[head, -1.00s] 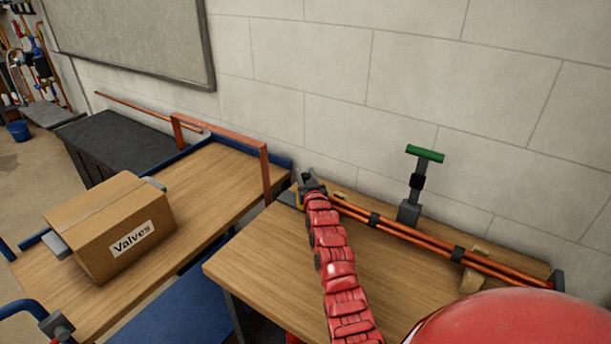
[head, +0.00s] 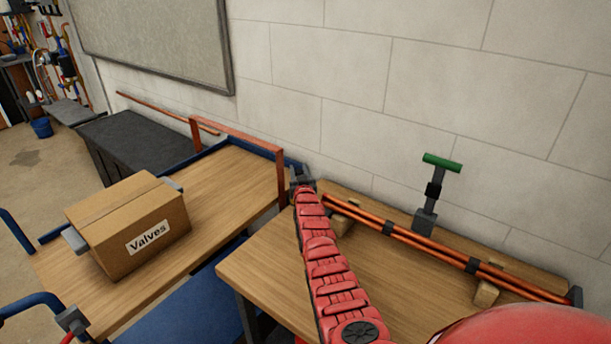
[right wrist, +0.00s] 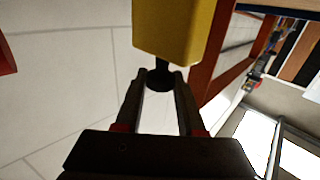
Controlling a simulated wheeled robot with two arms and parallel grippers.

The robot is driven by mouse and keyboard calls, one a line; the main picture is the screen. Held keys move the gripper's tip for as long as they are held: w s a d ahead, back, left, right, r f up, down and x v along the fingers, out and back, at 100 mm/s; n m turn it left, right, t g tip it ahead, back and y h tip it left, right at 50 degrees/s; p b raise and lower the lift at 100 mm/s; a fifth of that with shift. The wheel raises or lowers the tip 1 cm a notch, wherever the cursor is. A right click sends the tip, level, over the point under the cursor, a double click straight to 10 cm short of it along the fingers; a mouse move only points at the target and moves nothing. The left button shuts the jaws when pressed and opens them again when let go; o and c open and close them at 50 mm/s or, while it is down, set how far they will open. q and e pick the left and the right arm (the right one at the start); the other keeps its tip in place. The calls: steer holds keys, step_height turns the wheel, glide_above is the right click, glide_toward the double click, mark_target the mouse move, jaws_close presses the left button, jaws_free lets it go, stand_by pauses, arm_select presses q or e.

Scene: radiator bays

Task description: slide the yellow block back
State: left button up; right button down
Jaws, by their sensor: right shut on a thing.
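The yellow block (right wrist: 174,28) fills the top middle of the right wrist view, with a short black knob (right wrist: 160,78) on its near end. My right gripper (right wrist: 160,82) is shut on that knob, one finger on each side. In the head view my right gripper (head: 302,184) is at the back left corner of the right bench (head: 262,262), close to the wall and beside the orange frame's post. The yellow block is hidden there behind the gripper and arm.
Copper pipes (head: 420,242) lie on wooden supports right of my arm, before a green-handled tool (head: 441,163). The orange frame (head: 238,137) stands on the left bench, close to my gripper. A "Valves" box (head: 128,225) sits there too. The wall (head: 350,80) is behind.

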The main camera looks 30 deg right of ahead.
steer(key=shift+r, duration=0.2)
steer(key=c, duration=1)
jaws_free()
steer(key=o, duration=0.5)
steer(key=shift+w+a+f, duration=0.1)
steer(key=shift+w+f, duration=0.1)
steer(key=shift+s, duration=0.1)
